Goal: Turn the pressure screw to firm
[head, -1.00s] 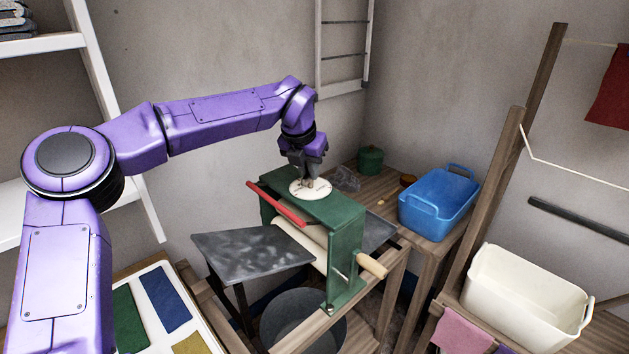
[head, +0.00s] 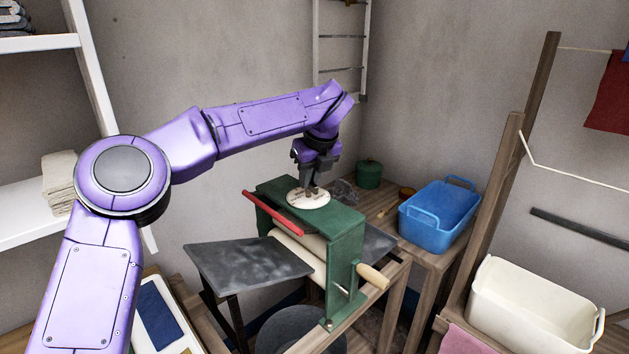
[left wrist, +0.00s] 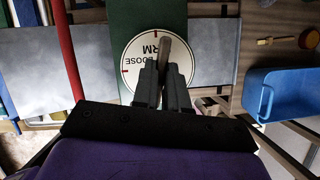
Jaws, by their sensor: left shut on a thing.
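The green mangle (head: 345,250) stands in the middle of the head view with a round white dial (head: 297,201) on top. In the left wrist view the dial (left wrist: 137,75) shows the word LOOSE, part of a second word ending in RM, and red marks. My left gripper (head: 310,188) points down over the dial. It is shut on the upright grey grip of the pressure screw (left wrist: 166,52) at the dial's middle. The fingers cover part of the dial, so the exact setting cannot be read. My right gripper is not in view.
A red bar (head: 272,213) runs beside the dial on the mangle. A wooden crank handle (head: 372,276) sticks out at the right. A grey board (head: 240,262) lies left of the rollers. A blue tub (head: 437,215) and green pot (head: 369,174) stand behind right.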

